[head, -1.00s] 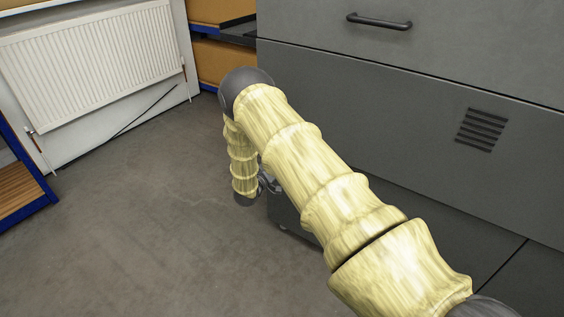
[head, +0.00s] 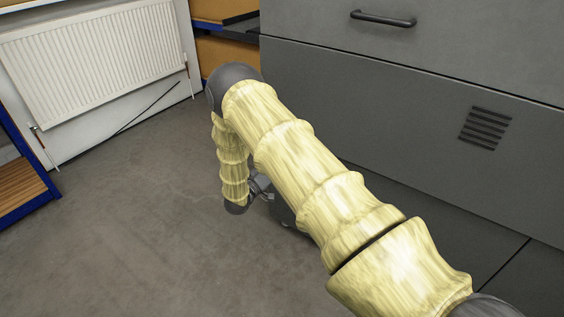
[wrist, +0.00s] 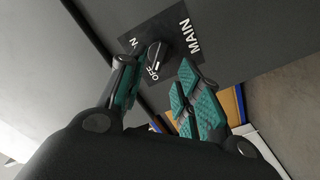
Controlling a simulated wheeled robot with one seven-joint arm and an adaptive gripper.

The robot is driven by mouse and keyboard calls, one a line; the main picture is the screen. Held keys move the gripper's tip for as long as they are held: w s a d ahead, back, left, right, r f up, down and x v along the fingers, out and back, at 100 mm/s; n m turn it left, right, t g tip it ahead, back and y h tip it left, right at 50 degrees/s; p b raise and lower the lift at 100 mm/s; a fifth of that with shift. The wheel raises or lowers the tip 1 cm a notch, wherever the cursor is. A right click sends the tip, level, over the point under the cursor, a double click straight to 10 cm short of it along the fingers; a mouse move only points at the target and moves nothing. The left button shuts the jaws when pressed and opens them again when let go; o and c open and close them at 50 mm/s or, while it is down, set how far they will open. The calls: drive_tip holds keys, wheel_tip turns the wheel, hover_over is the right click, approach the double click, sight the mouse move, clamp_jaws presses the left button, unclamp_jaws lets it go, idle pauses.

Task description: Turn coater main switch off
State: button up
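The main switch is a dark knob (wrist: 157,52) with a pale line on it, on a black plate (wrist: 180,28) lettered MAIN and OFF in the wrist view. A partly covered label ending in N is left of the knob. My gripper (wrist: 156,66) is open, its teal-padded fingers apart on either side of the knob in the picture. I cannot tell whether they touch it. The pale line's exact setting is hard to read. In the head view the coater is the large grey cabinet (head: 400,125); my arm hides the switch there.
The cabinet has a dark handle (head: 383,19) and a slotted vent (head: 485,128). A white radiator (head: 90,62) is on the left wall. A blue-framed wooden shelf (head: 20,185) stands at the far left. The grey floor (head: 130,235) between is clear.

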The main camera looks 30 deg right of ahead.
drive_tip(key=v, duration=0.6)
idle(0.4)
drive_tip(key=s+a+f+n+y, duration=0.2)
drive_tip(key=s+a+f+y, duration=0.3)
drive_tip(key=s+f, duration=0.5)
drive_tip(key=s+a+f+n+y, duration=0.2)
drive_tip(key=s+a+f+y, duration=0.2)
drive_tip(key=s+f+y, duration=0.6)
drive_tip(key=s+a+r+g, duration=0.1)
drive_tip(key=s+a+g, duration=0.2)
drive_tip(key=s, duration=0.8)
drive_tip(key=s+a+r+g, duration=0.1)
drive_tip(key=s+a+g, duration=0.15)
drive_tip(key=s, duration=0.75)
drive_tip(key=s+a+r+g+y, duration=0.2)
drive_tip(key=s+a, duration=0.1)
drive_tip(key=s, duration=0.4)
wheel_tip(320, 180, up, 15)
drive_tip(key=p, duration=1.5)
drive_tip(key=shift+d+p, duration=0.2)
drive_tip(key=shift+p, duration=0.2)
drive_tip(key=shift+r+t, duration=0.1)
drive_tip(key=shift+t, duration=0.15)
